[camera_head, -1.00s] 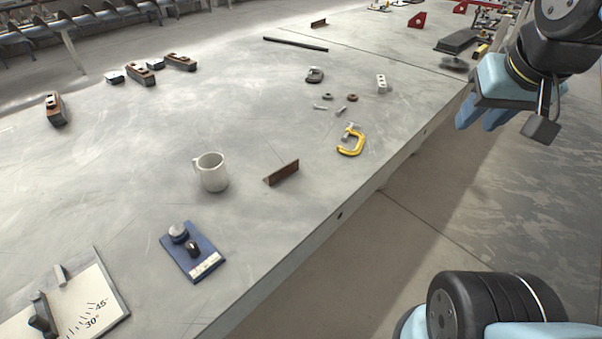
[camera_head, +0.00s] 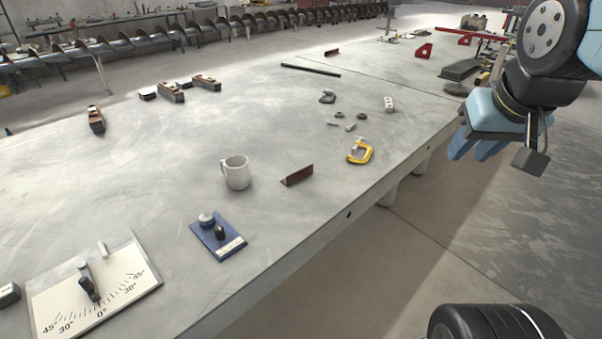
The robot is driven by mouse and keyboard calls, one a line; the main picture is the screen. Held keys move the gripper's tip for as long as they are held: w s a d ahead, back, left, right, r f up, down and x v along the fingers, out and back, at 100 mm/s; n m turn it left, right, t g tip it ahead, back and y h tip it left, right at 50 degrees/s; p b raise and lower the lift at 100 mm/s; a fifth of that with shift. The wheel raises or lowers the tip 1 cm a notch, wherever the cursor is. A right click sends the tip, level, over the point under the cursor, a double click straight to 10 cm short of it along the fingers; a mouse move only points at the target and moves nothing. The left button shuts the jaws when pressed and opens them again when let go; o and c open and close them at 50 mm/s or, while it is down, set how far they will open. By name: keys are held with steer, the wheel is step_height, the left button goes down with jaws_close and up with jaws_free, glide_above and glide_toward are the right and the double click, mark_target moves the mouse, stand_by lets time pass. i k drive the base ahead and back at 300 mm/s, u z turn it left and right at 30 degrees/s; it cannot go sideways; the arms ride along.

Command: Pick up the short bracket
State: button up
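A rust-brown angle bracket (camera_head: 297,176) lies on the grey metal table (camera_head: 150,205), right of the white mug and close to the table's front edge. A second small brown angle piece (camera_head: 332,52) lies far back on the table. I cannot tell for certain which one is the short bracket. My gripper (camera_head: 467,153), with blue fingers, hangs at the right, beyond the table's front edge. It is well apart from both pieces. The gap between its fingers is not clear.
Near the close bracket are a white mug (camera_head: 237,172), a yellow clamp (camera_head: 360,151) and a blue block with knobs (camera_head: 218,236). An angle-scale plate (camera_head: 125,262) lies front left. Wooden-topped blocks (camera_head: 171,92) stand back left. The table's middle is mostly clear.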

mark_target(302, 173)
steer(key=u, duration=0.05)
steer(key=i, duration=0.9)
steer(key=z, duration=0.1)
